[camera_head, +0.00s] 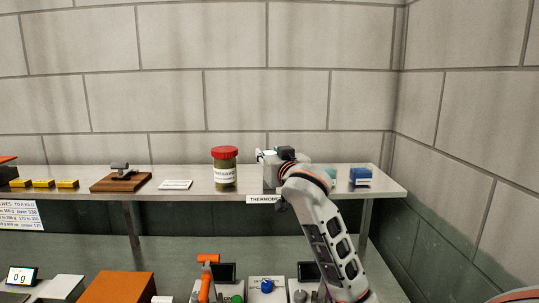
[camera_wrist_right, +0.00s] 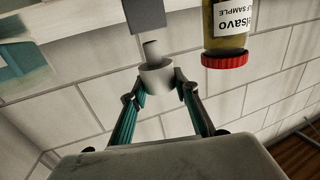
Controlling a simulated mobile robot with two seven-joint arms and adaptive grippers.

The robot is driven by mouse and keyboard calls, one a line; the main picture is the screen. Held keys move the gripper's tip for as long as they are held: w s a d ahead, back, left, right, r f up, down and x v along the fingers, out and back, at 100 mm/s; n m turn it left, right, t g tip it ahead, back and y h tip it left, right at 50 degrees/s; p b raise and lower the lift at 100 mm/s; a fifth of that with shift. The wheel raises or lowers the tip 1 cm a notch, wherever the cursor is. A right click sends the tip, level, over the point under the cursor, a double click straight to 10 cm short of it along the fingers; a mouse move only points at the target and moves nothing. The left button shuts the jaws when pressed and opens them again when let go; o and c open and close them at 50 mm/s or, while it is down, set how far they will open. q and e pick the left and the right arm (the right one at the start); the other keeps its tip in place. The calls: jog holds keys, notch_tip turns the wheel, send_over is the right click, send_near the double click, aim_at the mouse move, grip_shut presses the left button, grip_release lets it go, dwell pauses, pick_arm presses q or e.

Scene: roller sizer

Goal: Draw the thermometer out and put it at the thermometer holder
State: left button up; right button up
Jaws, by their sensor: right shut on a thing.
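My right gripper (camera_wrist_right: 159,80) is shut on a white rounded piece, which I take to be the thermometer's head (camera_wrist_right: 157,72). A short grey stem shows beyond it, pointing toward a grey block (camera_wrist_right: 148,14); whether they touch I cannot tell. In the head view my right arm reaches up to the shelf and largely hides the gripper and the thermometer. A light grey block (camera_head: 270,172) stands there behind a shelf label (camera_head: 263,199) reading "THERMOM…", partly covered by my arm. My left gripper is not in view.
A jar with a red lid (camera_head: 224,168) stands close left of the grey block; it also shows in the wrist view (camera_wrist_right: 228,28). A wooden stand (camera_head: 121,181) is further left. A wall is behind.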

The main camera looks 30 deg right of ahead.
jog(key=shift+f+b, duration=0.55)
jog(key=shift+f, duration=1.4)
jog(key=o, duration=1.2)
jog(key=shift+s, duration=0.1)
jog(key=v, duration=1.1)
jog(key=shift+s+a, duration=0.15)
jog(key=shift+s, duration=0.25)
